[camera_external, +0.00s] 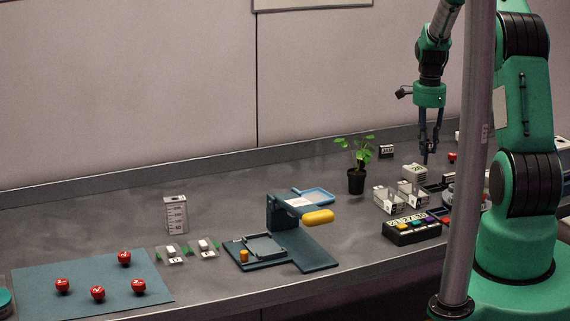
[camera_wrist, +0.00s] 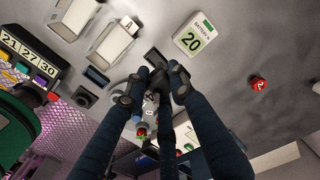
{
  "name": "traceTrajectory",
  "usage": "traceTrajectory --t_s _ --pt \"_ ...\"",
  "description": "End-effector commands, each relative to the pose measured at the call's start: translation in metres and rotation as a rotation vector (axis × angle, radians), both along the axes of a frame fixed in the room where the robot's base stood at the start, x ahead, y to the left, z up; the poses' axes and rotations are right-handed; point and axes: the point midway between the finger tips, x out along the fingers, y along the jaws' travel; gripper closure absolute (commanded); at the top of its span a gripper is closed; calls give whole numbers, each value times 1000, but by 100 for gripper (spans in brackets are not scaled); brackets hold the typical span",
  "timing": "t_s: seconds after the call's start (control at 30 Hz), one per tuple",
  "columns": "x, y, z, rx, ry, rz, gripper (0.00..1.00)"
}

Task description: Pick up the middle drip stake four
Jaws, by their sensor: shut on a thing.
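My gripper (camera_external: 429,152) is above the right part of the bench in the external view, pointing down. In the wrist view its dark blue fingers (camera_wrist: 154,84) converge and are shut on a small, mostly hidden thing. A small grey piece with a pale tag (camera_wrist: 149,104) shows between the fingers, and I take it for the drip stake. Its number is too small to read. I cannot tell from these views whether it is clear of the bench.
A battery block marked 20 (camera_wrist: 194,36) and a red berry (camera_wrist: 257,84) lie near the fingers. White trays (camera_external: 389,199), a numbered button box (camera_external: 411,232) and a potted plant (camera_external: 356,181) stand to the left. A blue mat with several red berries (camera_external: 62,286) is far left.

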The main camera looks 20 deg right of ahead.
Motion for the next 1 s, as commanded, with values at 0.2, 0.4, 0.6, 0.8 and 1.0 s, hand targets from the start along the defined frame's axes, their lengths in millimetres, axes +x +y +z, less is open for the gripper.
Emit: traceTrajectory --t_s 0.2,0.4,0.6,0.8,1.0 --pt "-38 14 5 0 0 0 91" --pt "-69 25 8 0 0 0 91" --pt "-91 33 10 0 0 0 91" --pt "-104 37 10 0 1 0 91" --pt "-107 38 10 0 0 0 91"
